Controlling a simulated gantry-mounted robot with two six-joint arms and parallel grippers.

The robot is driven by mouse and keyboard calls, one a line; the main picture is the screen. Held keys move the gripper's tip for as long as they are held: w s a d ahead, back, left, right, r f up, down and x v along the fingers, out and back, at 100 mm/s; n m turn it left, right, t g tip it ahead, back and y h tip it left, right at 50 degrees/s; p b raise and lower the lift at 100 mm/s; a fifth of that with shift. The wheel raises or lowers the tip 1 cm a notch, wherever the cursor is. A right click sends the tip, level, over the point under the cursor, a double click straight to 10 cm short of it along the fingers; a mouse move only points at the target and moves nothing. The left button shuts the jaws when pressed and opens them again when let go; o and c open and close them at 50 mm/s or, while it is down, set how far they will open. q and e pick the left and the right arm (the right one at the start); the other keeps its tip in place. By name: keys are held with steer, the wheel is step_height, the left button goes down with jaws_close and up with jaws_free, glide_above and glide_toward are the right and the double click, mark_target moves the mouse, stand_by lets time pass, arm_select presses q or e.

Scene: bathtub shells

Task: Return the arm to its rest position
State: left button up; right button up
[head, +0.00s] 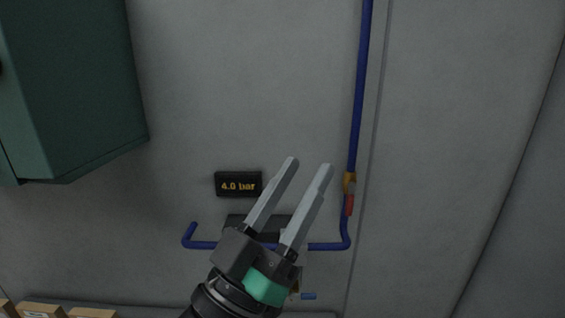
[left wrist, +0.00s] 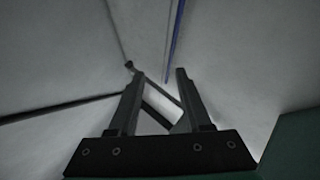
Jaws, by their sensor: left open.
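My left gripper (head: 308,162) comes up from the bottom of the head view, its two long grey fingers apart and pointing up and to the right. Nothing is between them. It stands in front of the wall's lower pipework and hides part of it. In the left wrist view the gripper (left wrist: 158,75) shows its two dark fingers spread, with pale wall and a dark angled piece beyond them. My right gripper is in neither view.
A blue pipe (head: 360,90) runs down the wall to a brass-coloured fitting (head: 349,183) with a red part. A dark display (head: 238,185) reads 4.0 bar. A green cabinet (head: 75,90) hangs upper left. Boxes (head: 42,310) stand bottom left. The wall at right is bare.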

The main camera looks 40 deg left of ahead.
arm_select(q)
steer(key=s+d+r+m+t+h, duration=0.2)
steer(key=s+r+m+h, duration=0.15)
steer(key=s+r, duration=0.3)
step_height(320, 180, up, 21)
steer(key=w+p, duration=0.1)
steer(key=p, duration=1.9)
steer(key=shift+w+p, duration=0.15)
steer(key=shift+p, duration=0.25)
